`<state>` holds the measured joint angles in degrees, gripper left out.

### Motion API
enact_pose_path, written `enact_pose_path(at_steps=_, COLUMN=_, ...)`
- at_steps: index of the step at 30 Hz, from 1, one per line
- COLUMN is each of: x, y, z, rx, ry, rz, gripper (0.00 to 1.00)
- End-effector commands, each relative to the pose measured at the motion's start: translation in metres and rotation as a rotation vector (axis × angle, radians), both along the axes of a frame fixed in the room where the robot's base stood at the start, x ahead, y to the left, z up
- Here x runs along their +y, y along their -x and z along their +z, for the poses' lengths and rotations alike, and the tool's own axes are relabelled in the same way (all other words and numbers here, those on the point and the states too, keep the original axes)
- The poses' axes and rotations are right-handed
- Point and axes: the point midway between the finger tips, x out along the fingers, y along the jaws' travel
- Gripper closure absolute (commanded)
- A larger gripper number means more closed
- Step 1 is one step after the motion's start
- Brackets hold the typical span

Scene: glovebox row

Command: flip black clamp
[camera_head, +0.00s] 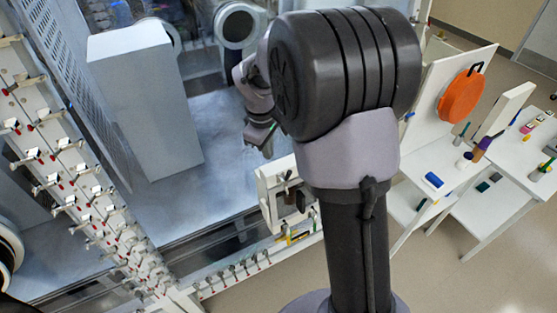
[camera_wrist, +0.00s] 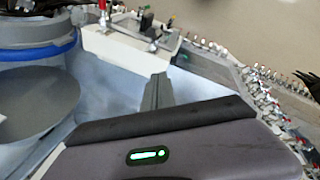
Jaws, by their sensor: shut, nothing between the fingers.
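My gripper (camera_head: 262,135) hangs over the grey metal floor of the glovebox, to the left of my large dark arm joint. In the wrist view its fingers (camera_wrist: 157,92) are together and empty, pointing toward a white block (camera_wrist: 108,42). The fingers are apart from both. In the head view my arm partly hides the white fixture (camera_head: 268,188) at the frame corner.
A rail (camera_head: 75,165) with many red-tipped toggle clamps runs down the left. A tall grey box (camera_head: 140,95) stands on the metal floor. A blue-rimmed round port (camera_wrist: 40,52) is at the wrist view's left. White shelves (camera_head: 430,165) with an orange disc (camera_head: 461,95) stand at right.

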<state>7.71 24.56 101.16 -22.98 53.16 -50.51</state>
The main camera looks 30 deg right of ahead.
Motion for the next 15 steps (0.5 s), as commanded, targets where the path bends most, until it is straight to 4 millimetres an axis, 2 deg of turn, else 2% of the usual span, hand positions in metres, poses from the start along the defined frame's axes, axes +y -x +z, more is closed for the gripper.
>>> enact_pose_path(at_steps=7, x=-0.007, y=-0.006, z=-0.052, rx=0.003, ry=-0.001, rz=0.000, gripper=1.00)
enact_pose_path(at_steps=10, x=-0.018, y=0.009, z=-0.052, rx=0.001, ry=-0.002, rz=-0.004, gripper=1.00)
enact_pose_path(at_steps=15, x=-0.028, y=0.021, z=-0.058, rx=0.000, ry=-0.001, rz=-0.003, gripper=1.00)
